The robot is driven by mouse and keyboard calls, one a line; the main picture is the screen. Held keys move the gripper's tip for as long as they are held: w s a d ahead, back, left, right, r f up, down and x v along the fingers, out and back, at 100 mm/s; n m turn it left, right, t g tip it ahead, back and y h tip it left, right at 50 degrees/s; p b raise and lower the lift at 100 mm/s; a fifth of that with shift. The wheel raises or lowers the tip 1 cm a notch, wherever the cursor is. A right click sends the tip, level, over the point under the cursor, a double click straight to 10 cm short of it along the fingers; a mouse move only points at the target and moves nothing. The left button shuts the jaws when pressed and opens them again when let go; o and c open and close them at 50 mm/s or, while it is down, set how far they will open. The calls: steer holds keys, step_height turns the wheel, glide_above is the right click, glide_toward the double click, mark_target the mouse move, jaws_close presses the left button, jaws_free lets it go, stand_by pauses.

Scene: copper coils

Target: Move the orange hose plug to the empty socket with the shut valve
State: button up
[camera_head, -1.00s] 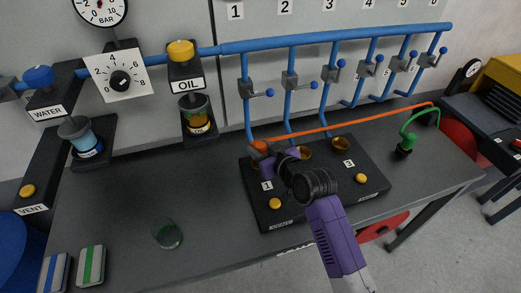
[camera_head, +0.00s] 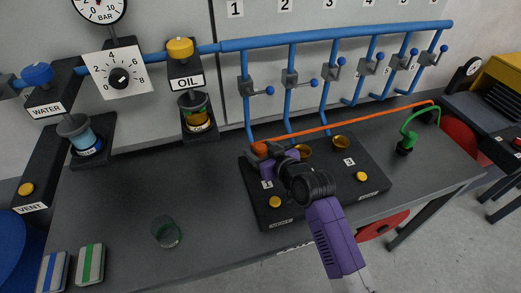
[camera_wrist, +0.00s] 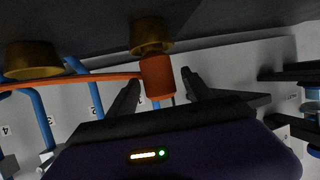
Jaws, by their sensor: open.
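The orange hose plug (camera_head: 259,148) stands at the leftmost socket of the black block, with its orange hose (camera_head: 350,125) running right. My gripper (camera_head: 268,153) is at the plug. In the wrist view, the plug (camera_wrist: 158,77) is between the two open fingers of my gripper (camera_wrist: 160,92), against a brass socket (camera_wrist: 150,38). Any finger contact is unclear. The middle socket (camera_head: 304,152) and right socket (camera_head: 341,142) look empty. The first valve handle (camera_head: 269,91) and second valve handle (camera_head: 313,83) point sideways. The third valve handle (camera_head: 340,62) points up.
A green hose plug (camera_head: 405,146) stands right of the block. Blue pipes (camera_head: 289,110) come down behind the sockets. Yellow knobs (camera_head: 275,202) are on the block's front. A glass (camera_head: 167,232) stands at the front left. The bench (camera_head: 130,200) left of the block is mostly clear.

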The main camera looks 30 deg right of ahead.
steer(key=shift+r, duration=0.1)
steer(key=shift+r, duration=0.3)
steer(key=shift+s, duration=0.4)
steer(key=d+v, duration=0.1)
steer(key=v, duration=1)
steer(key=s+a+f, duration=0.1)
steer(key=s, duration=0.1)
steer(key=s+a+f, duration=0.1)
steer(key=s, duration=0.2)
steer(key=s+a+f, duration=0.1)
steer(key=s, duration=0.1)
steer(key=shift+s+f+b, duration=0.15)
steer(key=shift+f+b, duration=0.05)
steer(key=shift+b, duration=0.15)
steer(key=s+a+r, duration=0.1)
steer(key=s+a, duration=0.1)
steer(key=s, duration=0.6)
steer(key=s+a+r, duration=0.2)
steer(key=s+a, duration=0.1)
steer(key=s, duration=0.5)
steer(key=s+a+r+t, duration=0.1)
steer(key=s+a+r, duration=0.1)
steer(key=s, duration=0.6)
steer(key=shift+a+n+y, duration=0.3)
steer(key=shift+a+y, duration=0.1)
steer(key=shift+a, duration=0.1)
steer(key=shift+s+r, duration=0.1)
